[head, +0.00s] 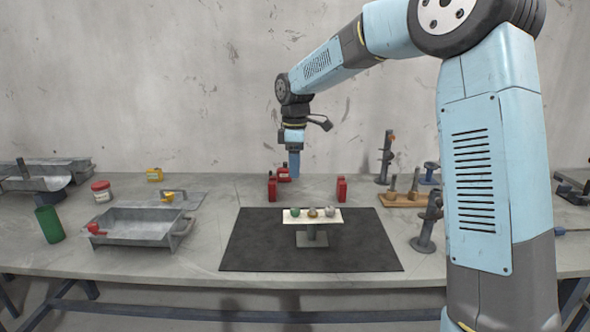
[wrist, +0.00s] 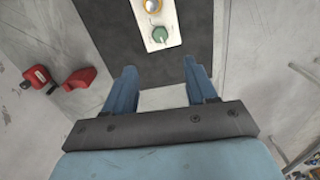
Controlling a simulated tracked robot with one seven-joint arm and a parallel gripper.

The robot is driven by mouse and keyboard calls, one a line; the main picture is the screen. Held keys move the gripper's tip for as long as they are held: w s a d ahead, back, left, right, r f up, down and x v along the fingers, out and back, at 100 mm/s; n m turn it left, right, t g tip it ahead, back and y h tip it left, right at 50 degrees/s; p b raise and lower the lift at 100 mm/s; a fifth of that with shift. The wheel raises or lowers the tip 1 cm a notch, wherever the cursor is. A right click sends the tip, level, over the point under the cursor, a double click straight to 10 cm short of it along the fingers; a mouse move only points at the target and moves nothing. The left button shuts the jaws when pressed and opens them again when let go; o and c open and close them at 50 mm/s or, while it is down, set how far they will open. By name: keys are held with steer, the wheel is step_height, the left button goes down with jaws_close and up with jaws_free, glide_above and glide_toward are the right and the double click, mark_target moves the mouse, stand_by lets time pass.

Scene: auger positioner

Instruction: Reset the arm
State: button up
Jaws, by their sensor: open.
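My gripper (head: 294,165) hangs above the workbench, behind the dark mat, pointing down. In the wrist view my gripper (wrist: 160,82) shows two blue fingers spread wide with nothing between them. My blue and grey arm reaches in from the right in the head view. Below and in front of the gripper, a white plate on a grey stand (head: 310,219) holds a green, a gold and a silver round item.
The stand is on a dark mat (head: 256,247). Red containers (head: 341,188) stand behind it. A metal tray (head: 135,228) and a green cylinder (head: 48,224) are at left. Dark upright tools (head: 385,158) and a wooden block (head: 402,199) are at right. A concrete wall is behind.

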steer(key=s+d+r+m+t, duration=0.2)
steer(key=s+d+r+m, duration=0.2)
steer(key=s+d, duration=0.4)
steer(key=s+d+r+m+t, duration=0.1)
steer(key=s+d+r+m, duration=0.4)
steer(key=s, duration=0.4)
steer(key=s+d+f+m+t, duration=0.1)
steer(key=s+d+m, duration=0.3)
steer(key=s, duration=0.4)
steer(key=s+d+f+m+t, duration=0.1)
steer(key=s+d+m, duration=0.3)
steer(key=s, duration=0.5)
steer(key=shift+s+d+f+t, duration=0.2)
steer(key=shift+d+f+t, duration=0.1)
steer(key=shift+f, duration=0.4)
